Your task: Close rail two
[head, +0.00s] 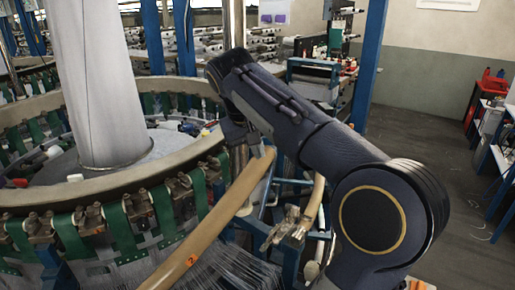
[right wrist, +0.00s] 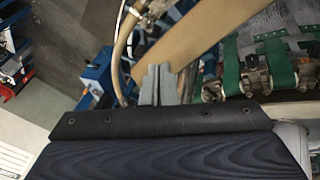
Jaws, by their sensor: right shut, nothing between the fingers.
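Rail two is a tan curved rail (head: 228,210) with an orange label marked 2. In the right wrist view the grey fingers (right wrist: 157,84) are together, right by the broad tan rail (right wrist: 195,32). I cannot tell whether they touch it. My arm hides part of what lies behind the rail's end. My left gripper is not in view.
The loom ring (head: 120,188), with green straps (head: 163,208) and metal clamps, fills the left. Another tan rail piece (head: 315,200) and metal fittings (head: 287,228) stand right of rail two. White threads hang below. A blue post (head: 368,65) stands behind; the floor at right is open.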

